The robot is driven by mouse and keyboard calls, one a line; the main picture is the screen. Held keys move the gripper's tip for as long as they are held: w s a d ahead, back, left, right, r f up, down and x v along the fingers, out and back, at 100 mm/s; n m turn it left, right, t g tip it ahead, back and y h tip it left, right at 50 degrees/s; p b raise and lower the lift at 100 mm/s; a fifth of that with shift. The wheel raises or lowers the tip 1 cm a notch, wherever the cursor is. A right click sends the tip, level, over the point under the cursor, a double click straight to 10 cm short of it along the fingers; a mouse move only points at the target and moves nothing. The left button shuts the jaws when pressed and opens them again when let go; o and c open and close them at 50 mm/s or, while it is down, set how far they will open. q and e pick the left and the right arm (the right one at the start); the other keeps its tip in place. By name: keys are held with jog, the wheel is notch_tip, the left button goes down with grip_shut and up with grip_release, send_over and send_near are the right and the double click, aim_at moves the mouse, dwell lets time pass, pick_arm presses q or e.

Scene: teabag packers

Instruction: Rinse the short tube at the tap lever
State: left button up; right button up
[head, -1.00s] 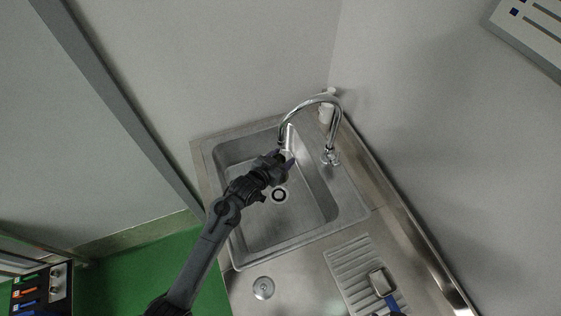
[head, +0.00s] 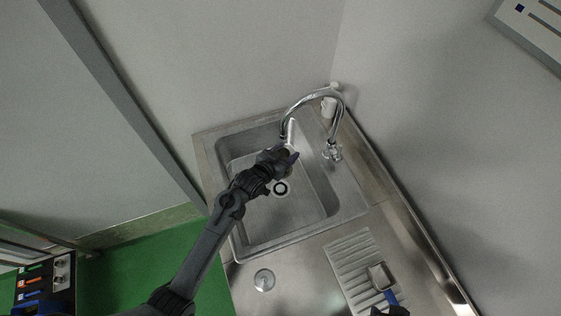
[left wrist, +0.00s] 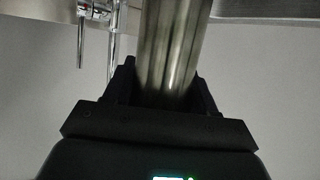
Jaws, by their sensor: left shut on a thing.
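My left gripper (head: 287,154) is over the sink basin, just below the tap's spout end. In the left wrist view it is shut on a shiny metal tube, the short tube (left wrist: 172,45), which stands out from between the fingers. In the head view a pale patch shows at the fingertips; I cannot tell whether it is the tube or water. The tap (head: 332,100) is a chrome gooseneck. Its lever (head: 332,151) is at the tap's base, right of my gripper and apart from it. A dark shape at the bottom edge may be my right gripper (head: 390,311), mostly cut off.
The steel sink (head: 330,215) has a round drain (head: 281,188) below my left gripper. Walls close in behind and right.

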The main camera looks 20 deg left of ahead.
pick_arm(q)
jog(key=shift+s+a, duration=0.15)
jog(key=shift+a, duration=0.2)
jog(key=shift+d, duration=0.2)
jog(key=shift+w+d, duration=0.25)
jog(key=shift+d, duration=0.15)
jog(key=shift+s+r+p, duration=0.1)
jog(key=shift+p, duration=0.25)
jog(key=shift+s+d+r+p, duration=0.1)
jog(key=shift+s+d+p, duration=0.15)
jog(key=shift+s+p, duration=0.25)
jog(key=shift+s+d+p, duration=0.25)
jog(key=shift+s+p, duration=0.15)
jog(key=shift+s, duration=0.2)
jog(key=shift+s+d+p, duration=0.35)
jog(key=shift+s+p, duration=0.15)
jog(key=shift+s, duration=0.3)
jog(key=shift+s+d+p, duration=0.4)
jog(key=shift+s+p, duration=0.1)
jog(key=shift+s, duration=0.35)
jog(key=shift+s+d+p, duration=0.35)
jog(key=shift+s+p, duration=0.15)
jog(key=shift+s, duration=0.3)
